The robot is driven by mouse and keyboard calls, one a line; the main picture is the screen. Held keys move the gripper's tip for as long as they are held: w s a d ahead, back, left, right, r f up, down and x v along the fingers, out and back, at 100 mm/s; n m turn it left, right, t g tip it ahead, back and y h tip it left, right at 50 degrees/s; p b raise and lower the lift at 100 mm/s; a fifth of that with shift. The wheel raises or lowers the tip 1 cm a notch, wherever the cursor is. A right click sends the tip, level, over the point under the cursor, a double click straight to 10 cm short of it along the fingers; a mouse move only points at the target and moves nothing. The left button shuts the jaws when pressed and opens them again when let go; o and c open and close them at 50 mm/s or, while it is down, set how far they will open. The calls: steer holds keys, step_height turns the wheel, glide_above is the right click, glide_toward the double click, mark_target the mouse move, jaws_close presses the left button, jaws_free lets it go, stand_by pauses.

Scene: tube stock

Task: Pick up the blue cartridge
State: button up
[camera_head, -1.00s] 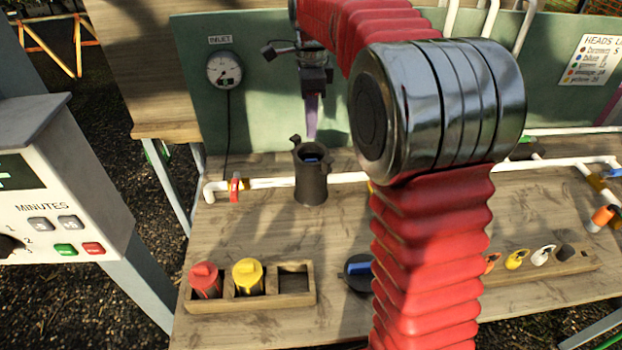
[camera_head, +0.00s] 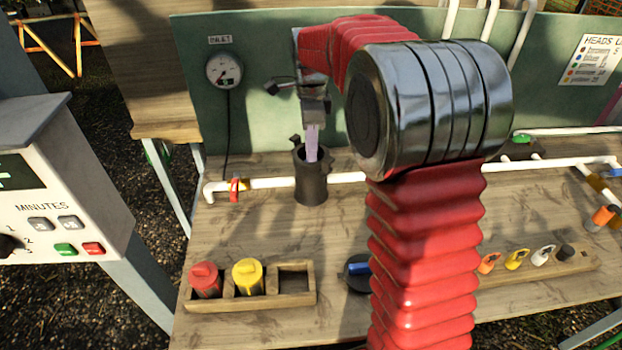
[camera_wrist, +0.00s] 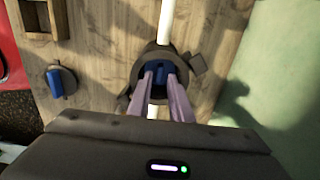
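The blue cartridge (camera_wrist: 158,69) sits inside a dark round housing (camera_head: 312,186) on the pipe, in the wrist view just between and beyond my fingertips. The head view does not show the cartridge now. My gripper (camera_head: 312,157) points down into the mouth of the housing. In the wrist view its two pale purple fingers (camera_wrist: 161,78) are apart, one on each side of the cartridge's top. I see no clear grip on it. The housing (camera_wrist: 138,95) also shows in the wrist view, around the fingertips.
A wooden rack (camera_head: 250,302) holds a red cartridge (camera_head: 205,279) and a yellow cartridge (camera_head: 248,276); its right slot is empty. A dark lid with a blue handle (camera_head: 358,268) lies right of it. A white pipe (camera_head: 265,183) runs either side of the housing. A gauge (camera_head: 224,70) hangs behind.

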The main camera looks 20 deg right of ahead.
steer(key=shift+f, duration=1.55)
steer(key=shift+c, duration=0.2)
jaws_close()
